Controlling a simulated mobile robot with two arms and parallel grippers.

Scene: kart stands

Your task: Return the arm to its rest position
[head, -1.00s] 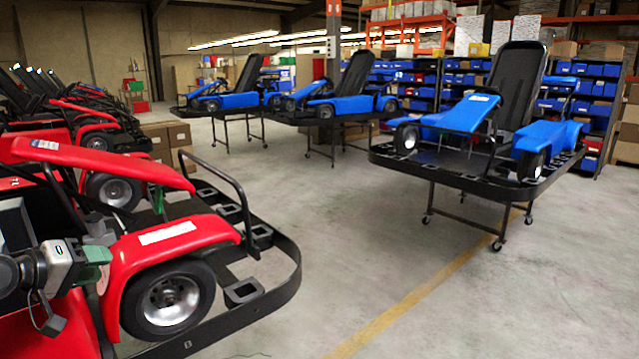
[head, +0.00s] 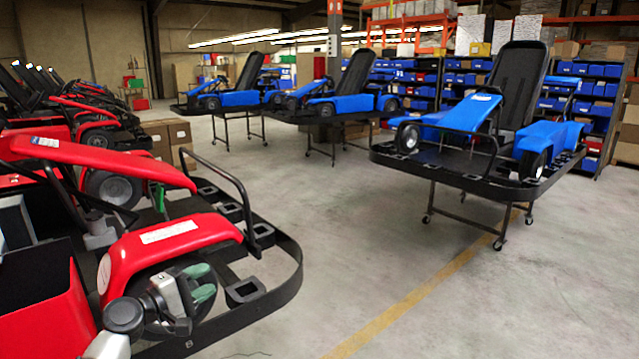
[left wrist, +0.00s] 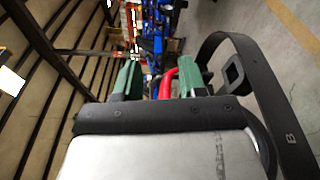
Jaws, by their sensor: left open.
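My left gripper (head: 200,284) is at the lower left of the head view, in front of the red kart's front wheel, which it mostly hides. Its green fingers stand apart with nothing between them. In the left wrist view the two green fingers (left wrist: 160,80) also show apart, with a bit of red bodywork visible beyond them. The red kart (head: 150,245) has a black bumper rail (head: 285,290) around its front, close to the gripper. I cannot tell whether the gripper touches the kart. My right gripper does not show.
A blue kart (head: 470,115) sits on a wheeled stand at the right. Two more blue karts stand farther back, before shelves of blue bins (head: 420,85). More red karts (head: 85,115) line the left. The concrete floor (head: 340,230) between them is clear.

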